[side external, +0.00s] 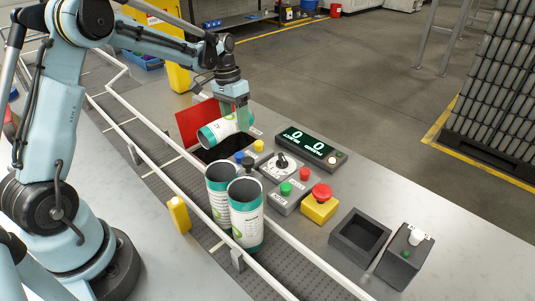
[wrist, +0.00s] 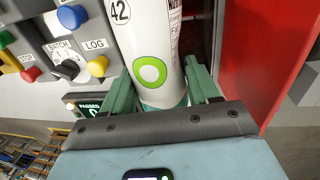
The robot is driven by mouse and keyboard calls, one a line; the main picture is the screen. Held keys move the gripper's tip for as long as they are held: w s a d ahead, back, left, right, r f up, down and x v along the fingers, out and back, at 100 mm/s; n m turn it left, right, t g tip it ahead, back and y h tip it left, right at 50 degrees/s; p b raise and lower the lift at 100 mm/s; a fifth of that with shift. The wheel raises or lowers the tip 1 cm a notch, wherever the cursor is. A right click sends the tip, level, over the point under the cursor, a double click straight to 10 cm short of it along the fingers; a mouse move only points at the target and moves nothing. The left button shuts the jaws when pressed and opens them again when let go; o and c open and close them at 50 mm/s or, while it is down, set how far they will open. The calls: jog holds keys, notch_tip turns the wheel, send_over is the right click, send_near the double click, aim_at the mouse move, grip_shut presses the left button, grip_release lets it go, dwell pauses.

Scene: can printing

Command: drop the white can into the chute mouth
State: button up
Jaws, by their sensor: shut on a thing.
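The white can (side external: 217,130) has teal ends and lies tilted, nearly on its side, in my gripper (side external: 238,116). My gripper is shut around it, one finger on each side. In the wrist view the can (wrist: 150,45) shows a green ring and the number 42 between the teal fingers (wrist: 162,90). The chute mouth (side external: 222,151) is a dark opening in the counter, with an upright red panel (side external: 190,124) at its back left. The can is above this opening and hides part of it. The red panel fills the right of the wrist view (wrist: 252,50).
Two open-topped cans (side external: 220,184) (side external: 246,216) stand on the railed conveyor just in front of the chute. A control panel with buttons (side external: 279,166) and a green display (side external: 305,143) sits right of it. A black open box (side external: 360,238) stands farther right.

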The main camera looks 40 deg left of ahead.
jog(key=shift+f, duration=0.65)
jog(key=o, duration=1.1)
jog(key=shift+r, duration=0.1)
jog(key=r, duration=0.4)
jog(key=a+r, duration=0.1)
jog(key=r, duration=0.3)
jog(key=a+r, duration=0.1)
jog(key=r, duration=0.2)
jog(key=shift+r, duration=0.4)
jog(key=shift+f, duration=0.1)
jog(key=f, duration=0.3)
jog(key=d+f, duration=0.1)
jog(key=f, duration=0.3)
jog(key=d+f, duration=0.1)
jog(key=f, duration=0.3)
jog(key=shift+f, duration=0.2)
jog(key=shift+r, duration=1)
